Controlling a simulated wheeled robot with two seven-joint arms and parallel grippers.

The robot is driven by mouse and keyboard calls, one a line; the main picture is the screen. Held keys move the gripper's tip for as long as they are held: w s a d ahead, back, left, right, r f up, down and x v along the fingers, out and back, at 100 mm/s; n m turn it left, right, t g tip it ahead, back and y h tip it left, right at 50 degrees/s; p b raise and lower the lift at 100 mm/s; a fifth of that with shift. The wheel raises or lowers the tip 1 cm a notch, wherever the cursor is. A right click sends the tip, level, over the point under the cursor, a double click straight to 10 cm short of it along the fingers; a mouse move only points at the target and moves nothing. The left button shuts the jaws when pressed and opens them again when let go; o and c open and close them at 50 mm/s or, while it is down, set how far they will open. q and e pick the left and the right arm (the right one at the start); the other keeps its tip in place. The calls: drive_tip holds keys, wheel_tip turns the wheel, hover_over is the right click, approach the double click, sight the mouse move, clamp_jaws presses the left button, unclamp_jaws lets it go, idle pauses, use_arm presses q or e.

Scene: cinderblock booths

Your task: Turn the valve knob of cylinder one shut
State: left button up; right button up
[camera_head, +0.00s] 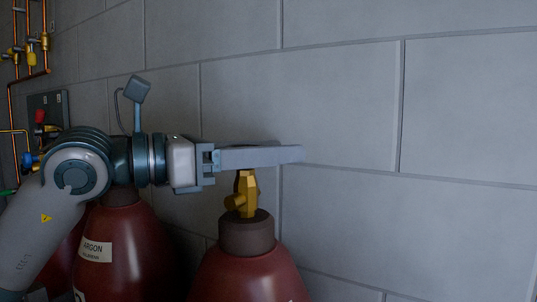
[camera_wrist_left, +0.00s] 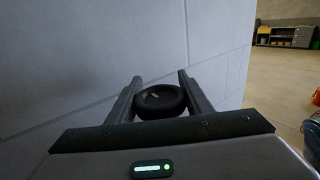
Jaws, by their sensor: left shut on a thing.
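The valve knob (camera_wrist_left: 160,101) is a round black handwheel between the two fingers of my left gripper in the left wrist view, with a finger close on each side. In the head view my left gripper (camera_head: 262,156) reaches in from the left, level above a brass valve (camera_head: 242,194). That valve stands on the grey neck of a dark red cylinder (camera_head: 247,277). The gripper's fingers hide most of the knob in the head view. The gripper is shut on the knob. Which cylinder number this is cannot be read. My right gripper is not in view.
A grey block wall (camera_head: 340,110) stands close behind the cylinders. Another red cylinder, with an argon label (camera_head: 95,250), stands left under my left arm. Copper pipes (camera_head: 28,73) run up the wall at far left. The wrist view shows open floor (camera_wrist_left: 277,100) at right.

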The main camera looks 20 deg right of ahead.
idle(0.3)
use_arm(q)
drive_tip(key=o, duration=1)
drive_tip(key=shift+o, duration=0.2)
drive_tip(key=shift+a, duration=0.1)
drive_tip(key=shift+a, duration=0.45)
drive_tip(key=a+b, duration=0.1)
drive_tip(key=a, duration=0.2)
drive_tip(key=shift+s+a+f+b, duration=0.1)
drive_tip(key=shift+a+f+b, duration=0.05)
drive_tip(key=shift+a+b, duration=0.15)
drive_tip(key=a+b, duration=0.3)
drive_tip(key=a, duration=0.9)
drive_tip(key=shift+s+a, duration=0.4)
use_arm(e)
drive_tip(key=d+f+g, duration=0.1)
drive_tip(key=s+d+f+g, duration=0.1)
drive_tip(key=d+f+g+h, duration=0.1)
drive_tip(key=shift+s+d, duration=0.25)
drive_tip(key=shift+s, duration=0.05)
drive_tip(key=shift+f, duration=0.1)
